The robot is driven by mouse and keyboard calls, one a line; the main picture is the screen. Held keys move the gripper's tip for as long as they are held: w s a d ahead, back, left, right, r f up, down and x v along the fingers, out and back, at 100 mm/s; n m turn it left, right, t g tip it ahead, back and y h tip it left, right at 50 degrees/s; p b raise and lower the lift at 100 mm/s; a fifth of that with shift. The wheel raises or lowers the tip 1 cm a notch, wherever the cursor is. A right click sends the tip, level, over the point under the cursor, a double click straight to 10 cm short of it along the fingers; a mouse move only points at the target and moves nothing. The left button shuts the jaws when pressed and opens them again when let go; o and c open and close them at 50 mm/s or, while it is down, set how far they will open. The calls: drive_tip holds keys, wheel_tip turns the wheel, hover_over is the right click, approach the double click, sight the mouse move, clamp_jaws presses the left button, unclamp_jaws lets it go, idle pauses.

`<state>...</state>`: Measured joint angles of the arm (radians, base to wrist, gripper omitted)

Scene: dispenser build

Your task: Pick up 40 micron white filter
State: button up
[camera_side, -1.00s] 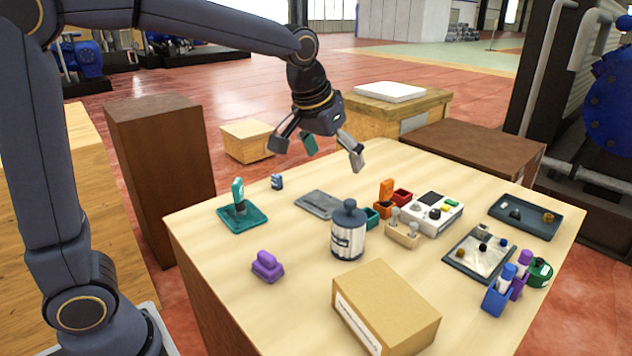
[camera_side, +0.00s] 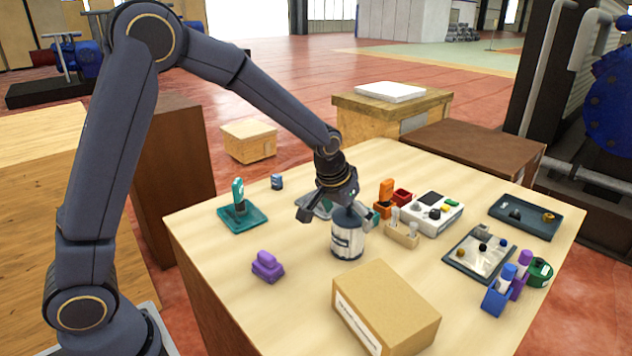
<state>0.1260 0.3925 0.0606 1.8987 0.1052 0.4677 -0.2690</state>
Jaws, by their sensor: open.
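I cannot surely pick out the 40 micron white filter. Two small pale pieces (camera_side: 396,214) stand in a wooden holder (camera_side: 401,238) right of the table's middle, but they are too small to identify. My gripper (camera_side: 335,212) is open, low over the middle of the table and pointing down. One finger spreads to the left. I cannot tell whether my fingers touch anything.
A cardboard box (camera_side: 388,305) stands at the front. A purple block (camera_side: 267,265) and teal stand (camera_side: 242,215) are left. A white device (camera_side: 435,212), dark tray (camera_side: 525,216), shallow tray of small pieces (camera_side: 480,256) and blue tube holder (camera_side: 497,298) are right. The front-left tabletop is clear.

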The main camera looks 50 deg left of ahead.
drive_tip(key=shift+x, duration=1.05)
drive_tip(key=shift+c, duration=0.2)
drive_tip(key=c, duration=1.1)
drive_tip(key=shift+c, duration=0.2)
drive_tip(key=shift+r, duration=0.15)
